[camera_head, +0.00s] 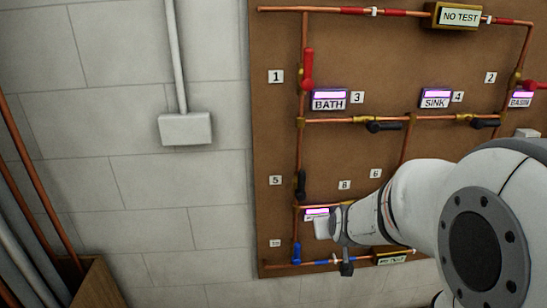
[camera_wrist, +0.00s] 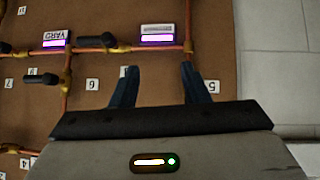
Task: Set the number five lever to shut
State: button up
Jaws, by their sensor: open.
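The number five lever (camera_head: 301,184) is a black handle on the left vertical copper pipe, beside the label 5 (camera_head: 275,180) in the head view. It stands upright, in line with the pipe. In the wrist view, which is upside down, the label 5 (camera_wrist: 212,87) shows just right of the right finger. The lever there is largely hidden behind that dark finger. My gripper (camera_wrist: 158,72) is open, with bare board between its fingers. It is in front of the board; I cannot tell whether it touches the lever.
The brown board (camera_head: 275,130) carries other levers: a red one (camera_head: 308,69) by 1, black ones (camera_head: 383,127) by 3 and 4, and a blue one (camera_head: 296,253) below. My arm covers the board's lower right. A grey wall box (camera_head: 185,129) sits left.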

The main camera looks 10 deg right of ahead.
aim_at(303, 179)
jog(key=w+a+r+t+y+p, duration=0.1)
jog(key=w+t, duration=0.1)
jog(key=w, duration=0.1)
jog(key=w+a+r+n+t+y+p, duration=0.1)
jog(key=w+t+y, duration=0.1)
jog(key=w+t, duration=0.1)
jog(key=w+a+r+n+t+y+p, duration=0.1)
jog(key=w+t+p, duration=0.1)
jog(key=w, duration=0.3)
jog(key=shift+r+t+y, duration=0.1)
jog(key=shift+t+y, duration=0.3)
jog(key=shift+t, duration=0.1)
jog(key=shift+n, duration=0.3)
jog(key=w+p, duration=0.1)
jog(key=w, duration=0.1)
jog(key=w+a, duration=0.1)
jog(key=w, duration=0.1)
jog(key=w+p, duration=0.1)
jog(key=w, duration=0.2)
jog(key=shift+a+p, duration=0.3)
grip_shut()
